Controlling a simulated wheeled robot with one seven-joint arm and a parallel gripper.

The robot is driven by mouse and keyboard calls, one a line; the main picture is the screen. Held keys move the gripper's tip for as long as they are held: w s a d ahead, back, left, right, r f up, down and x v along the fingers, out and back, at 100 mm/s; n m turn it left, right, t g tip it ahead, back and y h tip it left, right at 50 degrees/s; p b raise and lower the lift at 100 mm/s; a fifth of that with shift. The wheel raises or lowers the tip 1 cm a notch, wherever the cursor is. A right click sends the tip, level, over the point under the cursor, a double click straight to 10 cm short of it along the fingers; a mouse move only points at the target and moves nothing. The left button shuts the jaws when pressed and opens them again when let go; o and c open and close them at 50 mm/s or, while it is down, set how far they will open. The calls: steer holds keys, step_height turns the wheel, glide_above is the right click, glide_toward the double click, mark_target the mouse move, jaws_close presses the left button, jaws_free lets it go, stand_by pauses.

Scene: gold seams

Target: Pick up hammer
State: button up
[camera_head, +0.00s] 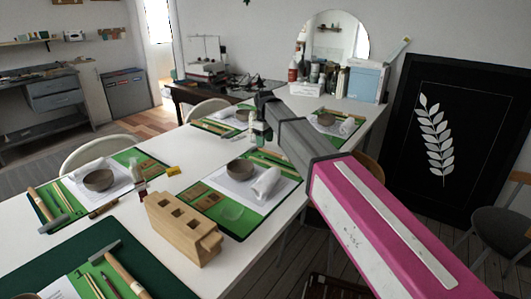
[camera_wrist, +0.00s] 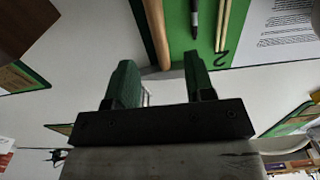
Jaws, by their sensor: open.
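A hammer (camera_head: 122,273) with a wooden handle and grey head lies on the dark green mat at the near left of the table in the head view. A similar hammer (camera_head: 46,217) lies on the left green mat. In the head view my gripper (camera_head: 257,134) is over the far middle of the table, largely hidden by my arm.
A wooden block with square holes (camera_head: 183,229) stands at the near middle. Bowls, including a grey one (camera_head: 240,170), sit on the place mats. Bottles (camera_head: 293,70) and boxes stand at the far end. Bare white tabletop (camera_head: 130,215) separates the mats.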

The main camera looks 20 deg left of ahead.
step_height(320, 180, down, 4)
steer(key=shift+f, duration=0.1)
jaws_close()
